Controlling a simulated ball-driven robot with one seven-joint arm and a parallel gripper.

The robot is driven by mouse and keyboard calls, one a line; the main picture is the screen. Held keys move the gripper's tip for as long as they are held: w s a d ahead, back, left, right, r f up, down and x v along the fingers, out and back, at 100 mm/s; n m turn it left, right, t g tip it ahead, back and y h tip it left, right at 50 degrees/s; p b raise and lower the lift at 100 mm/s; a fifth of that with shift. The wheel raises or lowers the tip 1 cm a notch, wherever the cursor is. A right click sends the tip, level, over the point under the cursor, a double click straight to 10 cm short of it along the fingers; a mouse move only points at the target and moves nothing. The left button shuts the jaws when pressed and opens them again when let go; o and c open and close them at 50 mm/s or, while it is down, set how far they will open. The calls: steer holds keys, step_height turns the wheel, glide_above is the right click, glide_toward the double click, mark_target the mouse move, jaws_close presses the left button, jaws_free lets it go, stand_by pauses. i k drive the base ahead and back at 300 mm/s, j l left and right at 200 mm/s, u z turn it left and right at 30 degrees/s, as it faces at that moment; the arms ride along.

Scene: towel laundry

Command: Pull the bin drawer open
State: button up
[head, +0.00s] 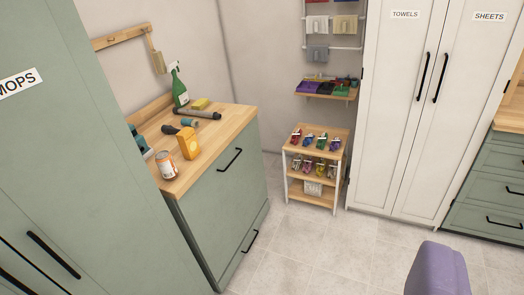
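A sage-green cabinet (190,212) with a wooden top stands left of the middle in the head view. Its front panel (225,195) sits flush and closed, and I take it for the bin drawer, though no label shows on it. One black bar handle (230,160) is near the top of the front. A second black handle (250,241) is low down near the floor. No bin shows; the inside is hidden.
A green MOPS cabinet (80,150) fills the left. A small wooden shelf cart (315,150) stands behind. Tiled floor (300,250) before the drawer is clear.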

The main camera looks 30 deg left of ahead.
mark_target(218, 211)
steer(key=i+l+u, duration=0.15)
steer(key=i+u, duration=0.2)
steer(key=i+l+u, duration=0.35)
steer(key=i, duration=0.2)
steer(key=i+l+u, duration=0.15)
steer(key=u, duration=0.25)
steer(key=i+l+u, duration=0.25)
steer(key=u, duration=0.15)
steer(key=i+l+u, duration=0.25)
steer(key=u, duration=0.15)
steer(key=i+l+u, duration=0.15)
steer(key=l+u, duration=0.25)
steer(key=i+l+u, duration=0.65)
steer(key=i+l, duration=0.1)
steer(key=l, duration=0.1)
